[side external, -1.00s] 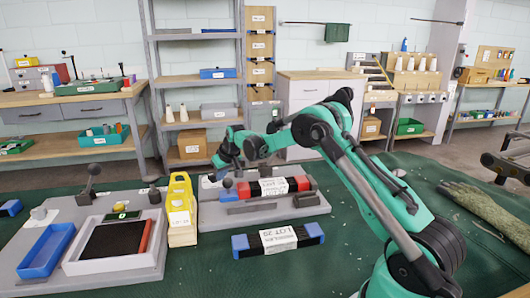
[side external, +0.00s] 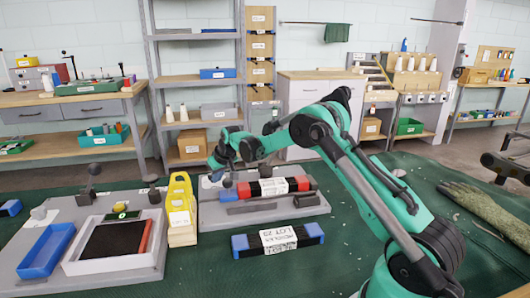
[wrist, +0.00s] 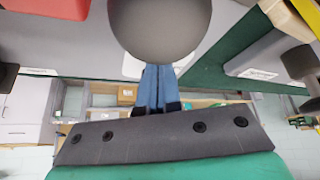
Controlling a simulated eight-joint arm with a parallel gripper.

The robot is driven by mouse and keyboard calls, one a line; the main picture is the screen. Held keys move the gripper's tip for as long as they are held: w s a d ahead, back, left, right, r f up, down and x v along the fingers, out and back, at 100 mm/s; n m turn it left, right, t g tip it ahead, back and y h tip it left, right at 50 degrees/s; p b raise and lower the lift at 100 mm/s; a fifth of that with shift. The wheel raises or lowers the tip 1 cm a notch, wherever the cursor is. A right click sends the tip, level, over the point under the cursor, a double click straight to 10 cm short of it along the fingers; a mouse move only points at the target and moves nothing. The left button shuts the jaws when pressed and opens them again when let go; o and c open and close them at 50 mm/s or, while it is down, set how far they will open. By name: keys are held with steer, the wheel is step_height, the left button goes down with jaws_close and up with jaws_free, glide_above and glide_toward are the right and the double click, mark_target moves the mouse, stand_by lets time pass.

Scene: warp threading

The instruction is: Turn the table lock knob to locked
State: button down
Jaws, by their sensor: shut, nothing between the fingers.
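A large grey ball-shaped knob (wrist: 160,28) fills the top middle of the wrist view, close beyond my fingertips. I cannot tell whether it is the table lock knob, or which way that lock is set. My gripper (wrist: 157,75) has its two blue fingers shut together, with nothing between them. The fingertips overlap the ball's lower edge in the picture; contact cannot be told. In the side view my gripper (side external: 216,176) points down at the left end of the grey fixture plate (side external: 298,211), where the arm and small size obscure the knob.
A black-and-red bundle (side external: 272,187) lies on the plate, with a blue-ended bundle (side external: 277,241) in front on the green table. A yellow holder (side external: 181,207) stands close left. Further left are a blue tray (side external: 46,250) and upright ball-topped levers (side external: 94,169).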

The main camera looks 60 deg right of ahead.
steer(key=shift+s+a+r, duration=0.1)
steer(key=shift+s+a, duration=0.05)
steer(key=shift+s, duration=0.2)
steer(key=shift+r, duration=2.9)
steer(key=shift+s+d+f, duration=0.1)
steer(key=shift+d+f, duration=0.1)
steer(key=shift+f, duration=0.8)
steer(key=shift+w+d+f, duration=0.1)
steer(key=shift+d+f, duration=0.05)
steer(key=shift+f, duration=0.85)
steer(key=shift+s+d+f, duration=0.1)
steer(key=shift+d+f, duration=0.1)
steer(key=shift+f, duration=0.8)
steer(key=shift+w, duration=0.3)
